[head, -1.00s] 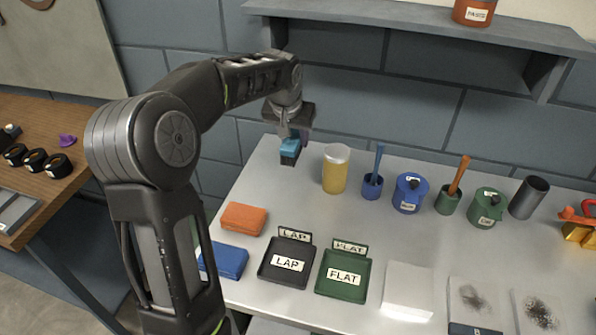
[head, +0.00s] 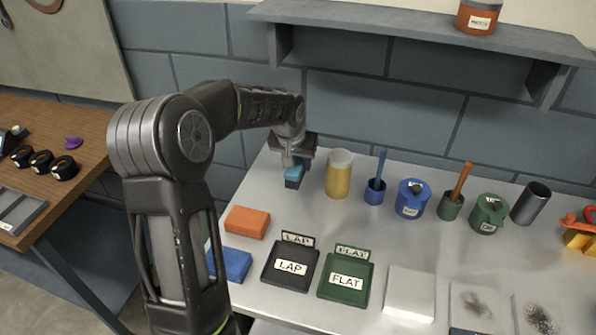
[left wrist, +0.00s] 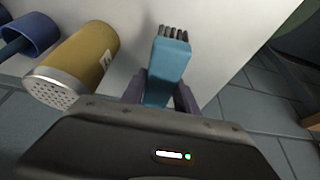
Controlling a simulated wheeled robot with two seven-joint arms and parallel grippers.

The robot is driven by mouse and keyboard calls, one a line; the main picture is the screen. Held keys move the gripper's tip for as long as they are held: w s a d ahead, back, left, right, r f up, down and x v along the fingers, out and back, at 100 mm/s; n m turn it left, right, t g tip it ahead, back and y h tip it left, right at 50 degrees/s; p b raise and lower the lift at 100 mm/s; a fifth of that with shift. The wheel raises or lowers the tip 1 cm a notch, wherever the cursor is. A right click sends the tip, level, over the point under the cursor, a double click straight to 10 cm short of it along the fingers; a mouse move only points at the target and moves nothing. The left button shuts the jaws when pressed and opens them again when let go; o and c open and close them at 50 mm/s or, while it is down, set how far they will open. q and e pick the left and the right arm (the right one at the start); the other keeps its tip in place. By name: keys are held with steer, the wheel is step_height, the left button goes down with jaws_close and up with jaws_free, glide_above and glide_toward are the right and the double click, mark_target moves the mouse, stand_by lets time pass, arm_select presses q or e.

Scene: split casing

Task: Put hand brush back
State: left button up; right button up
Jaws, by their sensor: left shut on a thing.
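The hand brush (head: 294,177) has a blue-teal handle block and dark bristles. My left gripper (head: 293,162) is shut on it at the back left of the metal table (head: 330,222). In the left wrist view the brush (left wrist: 169,68) sticks out from between the fingers of my left gripper (left wrist: 160,100), bristles pointing away. The bristles appear at or just above the table top; I cannot tell whether they touch. My right gripper is not in view.
A yellow shaker with a pale lid (head: 339,175) stands close right of the brush. Blue and green pots (head: 411,200) stand further right. An orange block (head: 247,222), a blue block (head: 231,264) and the LAP (head: 290,266) and FLAT (head: 346,280) trays lie in front.

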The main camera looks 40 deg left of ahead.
arm_select(q)
step_height(320, 180, down, 3)
steer(key=shift+f+p, duration=0.1)
steer(key=shift+p, duration=0.2)
steer(key=shift+f, duration=0.15)
steer(key=o, duration=0.7)
steer(key=shift+f, duration=0.2)
steer(key=o, duration=0.5)
steer(key=shift+r, duration=0.1)
steer(key=shift+r, duration=0.15)
steer(key=shift+s+r, duration=0.1)
steer(key=shift+r, duration=0.1)
steer(key=b+v, duration=0.1)
steer(key=v, duration=1)
steer(key=shift+d+r+b, duration=0.15)
steer(key=shift+r+b, duration=0.1)
steer(key=shift+b, duration=0.1)
